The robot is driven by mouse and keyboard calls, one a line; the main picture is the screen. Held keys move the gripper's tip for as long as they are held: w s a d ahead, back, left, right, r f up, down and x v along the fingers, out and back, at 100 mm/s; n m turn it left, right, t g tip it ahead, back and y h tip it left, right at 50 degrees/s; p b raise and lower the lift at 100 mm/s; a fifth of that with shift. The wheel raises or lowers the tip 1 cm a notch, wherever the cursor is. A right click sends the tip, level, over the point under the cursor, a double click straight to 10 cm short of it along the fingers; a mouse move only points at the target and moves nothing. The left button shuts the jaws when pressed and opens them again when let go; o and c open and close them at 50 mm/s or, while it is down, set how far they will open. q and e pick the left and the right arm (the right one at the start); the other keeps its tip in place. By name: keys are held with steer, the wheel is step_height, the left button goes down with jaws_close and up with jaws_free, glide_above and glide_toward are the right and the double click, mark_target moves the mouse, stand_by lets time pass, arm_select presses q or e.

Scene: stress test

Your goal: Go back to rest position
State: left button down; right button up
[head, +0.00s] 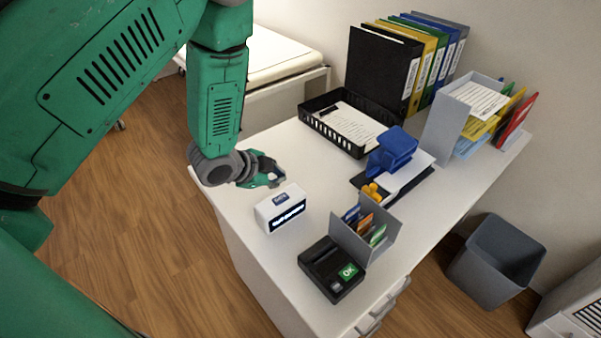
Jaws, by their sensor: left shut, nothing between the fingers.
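My left arm comes in from the left and bends down at the wrist. My left gripper (266,180) is shut and empty, low over the left end of the white desk (370,275). It is just behind a small white box with a dark display (281,208); I cannot tell whether it touches the desk. My right gripper is not in view.
A black card terminal (331,269), a grey card holder (364,232), a blue stamp or punch (391,151) and a black tray (335,137) stand on the desk. Binders (383,67) line the back. A grey bin (494,262) stands on the floor at right.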

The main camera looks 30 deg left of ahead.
arm_select(q)
steer(key=s+f+n+g, duration=0.1)
steer(key=s+f+n, duration=0.1)
steer(key=s+f, duration=0.1)
steer(key=s+f+n+g+y, duration=0.1)
steer(key=s+f+n, duration=0.1)
steer(key=s, duration=0.4)
steer(key=s+f+n+g, duration=0.1)
steer(key=s+f+n, duration=0.1)
steer(key=s+f, duration=0.1)
steer(key=shift+s+d+f+y, duration=0.25)
steer(key=shift+s+f+y, duration=0.1)
steer(key=shift+s, duration=0.35)
steer(key=s+d+f+n+g+b, duration=0.1)
steer(key=s+f+n+g, duration=0.2)
steer(key=s, duration=0.7)
steer(key=s+d+f+n+g, duration=0.1)
steer(key=s+n+g, duration=0.25)
steer(key=s, duration=0.55)
step_height(320, 180, down, 9)
steer(key=w+d+t+b, duration=0.1)
steer(key=w+b, duration=0.1)
steer(key=b, duration=0.7)
steer(key=shift+w+m+y, duration=0.3)
steer(key=shift+m+y, duration=0.05)
steer(key=shift+y, duration=0.1)
steer(key=shift+w, duration=0.1)
